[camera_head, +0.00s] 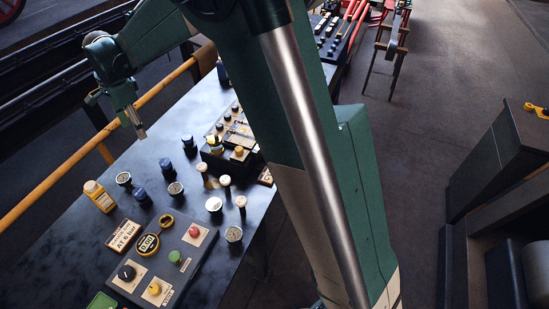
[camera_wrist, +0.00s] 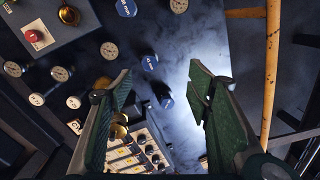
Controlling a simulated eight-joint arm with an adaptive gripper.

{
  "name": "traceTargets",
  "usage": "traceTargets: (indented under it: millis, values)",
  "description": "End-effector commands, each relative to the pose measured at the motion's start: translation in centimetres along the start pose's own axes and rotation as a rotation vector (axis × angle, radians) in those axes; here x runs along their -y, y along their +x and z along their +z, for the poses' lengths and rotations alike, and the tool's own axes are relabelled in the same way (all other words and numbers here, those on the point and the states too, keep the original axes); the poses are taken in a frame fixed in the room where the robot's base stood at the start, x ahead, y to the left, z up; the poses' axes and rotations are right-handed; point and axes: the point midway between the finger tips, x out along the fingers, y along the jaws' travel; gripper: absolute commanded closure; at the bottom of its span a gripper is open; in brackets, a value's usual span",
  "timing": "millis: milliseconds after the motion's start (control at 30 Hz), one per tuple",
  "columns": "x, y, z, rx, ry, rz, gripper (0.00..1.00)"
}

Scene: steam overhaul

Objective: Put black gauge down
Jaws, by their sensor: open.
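My gripper (camera_head: 138,130) is above the far left part of the dark table. In the wrist view my gripper (camera_wrist: 160,72) has its green fingers spread wide, with nothing held between them. A dark-rimmed gauge with a pale dial (camera_head: 124,180) stands on the table, below and left of the gripper. Another dark-rimmed gauge (camera_head: 176,189) stands to its right. In the wrist view, round pale dials show at left, including one gauge (camera_wrist: 109,50) and another gauge (camera_wrist: 61,74). I cannot tell which gauge is the task's black one. No gauge touches the fingers.
Blue-capped pieces (camera_head: 139,194) stand among the gauges. A button panel (camera_head: 162,262) lies in front, and a black rack (camera_head: 232,140) behind. A yellow rail (camera_head: 95,140) runs along the left edge. Table near the rail is clear.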

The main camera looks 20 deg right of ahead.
Motion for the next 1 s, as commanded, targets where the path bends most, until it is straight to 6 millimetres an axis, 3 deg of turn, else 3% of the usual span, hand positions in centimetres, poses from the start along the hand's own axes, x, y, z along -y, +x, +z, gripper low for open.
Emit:
traceTargets:
  millis: [500, 1000]
  values:
    - [-8.4, -8.6, -7.7, -0.027, -0.228, -0.094, 0.5]
    - [-18.1, -14.2, -13.2, -0.089, -0.452, -0.173, 0.5]
